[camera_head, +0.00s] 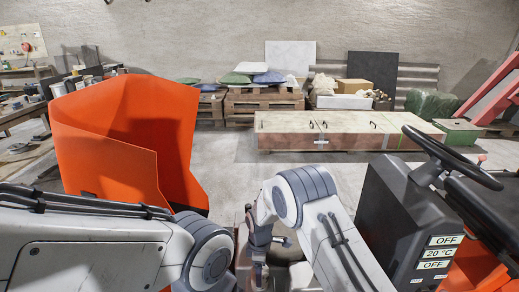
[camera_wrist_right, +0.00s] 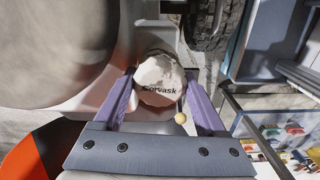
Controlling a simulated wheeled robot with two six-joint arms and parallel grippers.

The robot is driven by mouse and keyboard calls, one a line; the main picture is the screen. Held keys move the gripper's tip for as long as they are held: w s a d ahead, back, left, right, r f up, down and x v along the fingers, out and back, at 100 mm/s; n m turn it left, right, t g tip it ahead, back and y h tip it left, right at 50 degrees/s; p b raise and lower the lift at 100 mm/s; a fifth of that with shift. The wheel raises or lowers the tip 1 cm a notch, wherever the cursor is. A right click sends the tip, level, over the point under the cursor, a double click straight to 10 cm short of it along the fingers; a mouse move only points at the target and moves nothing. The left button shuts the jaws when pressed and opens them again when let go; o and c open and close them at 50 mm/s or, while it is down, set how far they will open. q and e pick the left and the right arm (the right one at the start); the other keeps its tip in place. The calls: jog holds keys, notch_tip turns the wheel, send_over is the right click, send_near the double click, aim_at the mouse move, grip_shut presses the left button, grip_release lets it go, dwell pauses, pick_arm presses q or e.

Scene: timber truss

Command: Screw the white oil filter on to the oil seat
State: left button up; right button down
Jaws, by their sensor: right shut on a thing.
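The white oil filter (camera_wrist_right: 159,80), marked "Corvask", sits between the two purple fingers of my right gripper (camera_wrist_right: 160,104) in the right wrist view. The fingers are shut on its sides. Its face points toward the wrist camera, and a pale grey housing lies around and behind it. The oil seat cannot be made out, and I cannot tell whether the filter touches it. In the head view my right gripper (camera_head: 259,274) points down at the bottom middle, and the filter is not clear there. My left arm comes in from the left; its gripper is out of view.
A black tyre (camera_wrist_right: 212,22) is close beside the filter, and a blue-edged case (camera_wrist_right: 280,135) with small coloured items is at lower right. An orange body panel (camera_head: 125,140) stands left, and a dark console (camera_head: 400,215) with a steering wheel (camera_head: 450,158) stands right.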

jog(key=m, duration=1)
jog(key=shift+f+m, duration=0.1)
jog(key=shift+m, duration=0.2)
grip_release()
jog(key=shift+r+p, duration=1.55)
jog(key=shift+r, duration=0.35)
jog(key=shift+f, duration=0.1)
